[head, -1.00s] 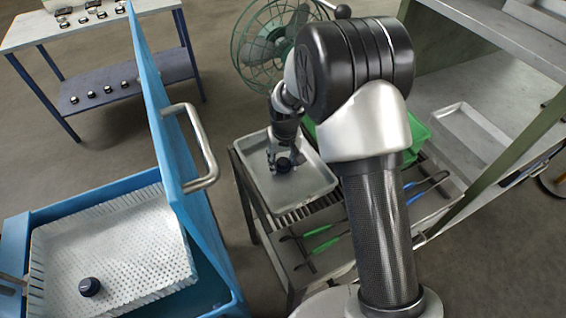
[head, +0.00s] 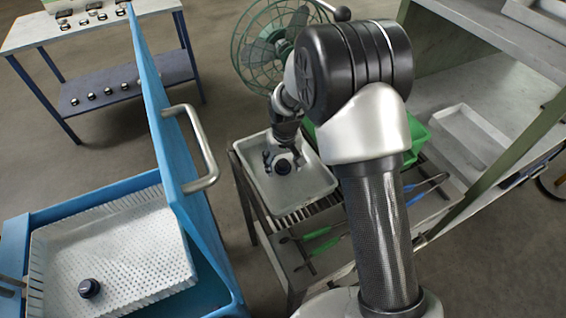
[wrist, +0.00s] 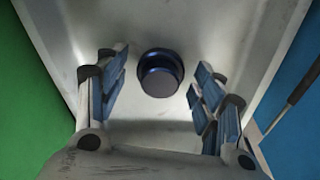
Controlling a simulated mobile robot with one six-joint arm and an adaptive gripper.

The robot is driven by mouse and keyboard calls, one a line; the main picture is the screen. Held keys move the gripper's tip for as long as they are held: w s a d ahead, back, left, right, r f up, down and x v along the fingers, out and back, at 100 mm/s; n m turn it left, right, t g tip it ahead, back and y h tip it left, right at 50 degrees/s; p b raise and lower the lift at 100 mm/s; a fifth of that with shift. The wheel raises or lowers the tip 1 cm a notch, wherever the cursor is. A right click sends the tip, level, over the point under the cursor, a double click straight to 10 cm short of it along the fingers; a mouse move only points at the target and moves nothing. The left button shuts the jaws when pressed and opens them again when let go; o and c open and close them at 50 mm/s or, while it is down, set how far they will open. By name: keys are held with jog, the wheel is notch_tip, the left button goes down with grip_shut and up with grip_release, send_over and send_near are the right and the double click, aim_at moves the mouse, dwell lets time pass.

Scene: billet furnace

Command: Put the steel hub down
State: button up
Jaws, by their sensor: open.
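The steel hub (wrist: 161,73) is a small dark round piece resting in a light grey metal tray (head: 312,181). In the head view the hub (head: 283,167) sits in the tray's middle, just below my gripper (head: 283,160). In the wrist view my gripper (wrist: 158,88) is open, with one finger on each side and clear gaps to the hub. The hub touches neither finger there.
The tray stands on a slatted cart beside a green bin (head: 418,138) and green- and blue-handled tongs. A blue furnace box with an open lid (head: 178,150) is left; its white perforated basket (head: 130,235) holds another dark hub (head: 89,288). A fan (head: 268,40) stands behind.

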notch_tip(320, 180, up, 11)
jog(key=s+p, duration=0.1)
jog(key=p, duration=0.3)
notch_tip(320, 180, up, 9)
send_over(284, 167)
jog(key=s+d, duration=0.3)
jog(key=s, duration=0.1)
jog(key=s+d+r+t, duration=0.1)
jog(key=s+d+r, duration=0.1)
jog(key=s, duration=0.6)
jog(key=s+d+r+m+t, duration=0.1)
jog(key=s+d+r, duration=0.2)
jog(key=s, duration=0.5)
jog(key=s+d+r+m+t, duration=0.1)
jog(key=s+d+r, duration=0.1)
jog(key=s+r, duration=0.3)
jog(key=s, duration=0.4)
jog(key=shift+d, duration=0.35)
jog(key=shift+c, duration=0.3)
